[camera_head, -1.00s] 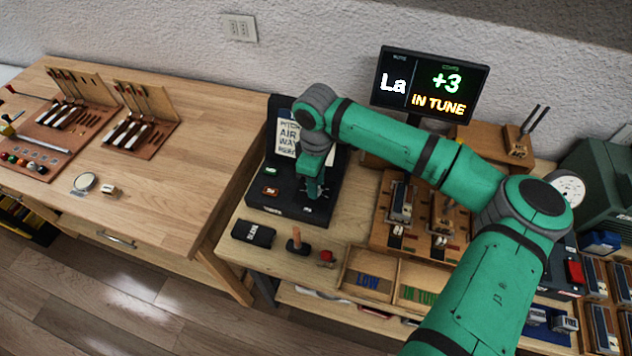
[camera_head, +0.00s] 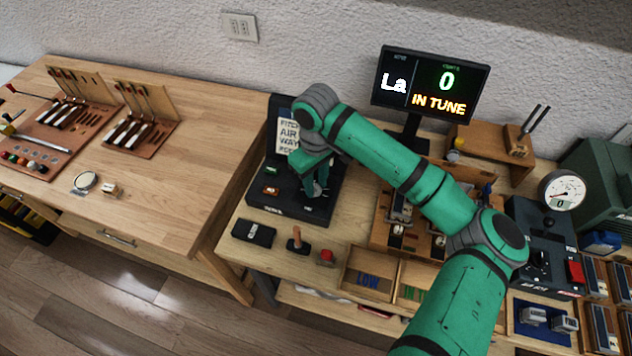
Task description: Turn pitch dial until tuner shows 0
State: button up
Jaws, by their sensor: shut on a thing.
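The tuner screen (camera_head: 431,84) stands at the back of the bench. It reads "La", a green 0 and "IN TUNE". The black pitch unit (camera_head: 262,194) sits left of it, with a sign (camera_head: 289,138) on its upright back panel. My gripper (camera_head: 316,190) reaches down to the right part of this unit and is shut on the pitch dial. The dial is small and mostly hidden by the fingers, so its pointer cannot be read.
A black case (camera_head: 254,234), a wooden-handled tool (camera_head: 297,241) and a red-topped item (camera_head: 326,257) lie in front of the unit. My arm spans the bench above a wooden rack (camera_head: 380,232). A gauge (camera_head: 562,190) stands at the right. The left table's front is mostly clear.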

aim_at(316, 186)
jog(key=o, duration=1)
jog(key=shift+o, duration=0.2)
notch_tip(316, 186, up, 11)
